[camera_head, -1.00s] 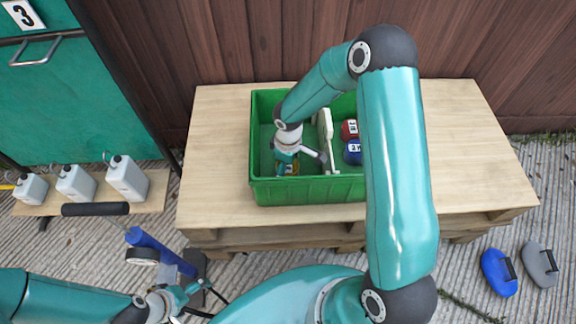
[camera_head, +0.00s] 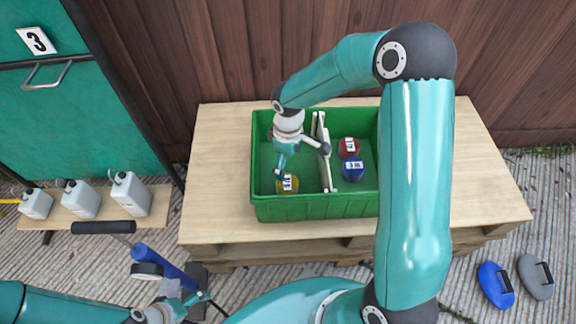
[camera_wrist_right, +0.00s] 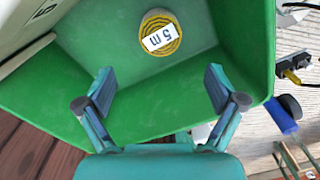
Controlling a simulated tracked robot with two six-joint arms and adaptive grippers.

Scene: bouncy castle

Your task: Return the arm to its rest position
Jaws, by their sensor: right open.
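My right arm reaches over the green crate (camera_head: 300,208) on the wooden table. My right gripper (camera_head: 282,168) is above the crate's left compartment. In the wrist view its two fingers (camera_wrist_right: 159,82) stand wide apart with nothing between them. A yellow coil labelled "5 m" (camera_head: 288,187) lies on the floor of that compartment, apart from the fingers; it also shows in the wrist view (camera_wrist_right: 160,32). My left gripper (camera_head: 185,303) is at the lower left beside a blue pump-like tool; its fingers are too small and covered to read.
A white divider (camera_head: 324,160) splits the crate. A red coil (camera_head: 349,147) and a blue coil (camera_head: 353,169) lie right of it. White jugs (camera_head: 130,194) stand on a low board at left. Blue (camera_head: 495,285) and grey (camera_head: 536,277) pads lie on the ground at right.

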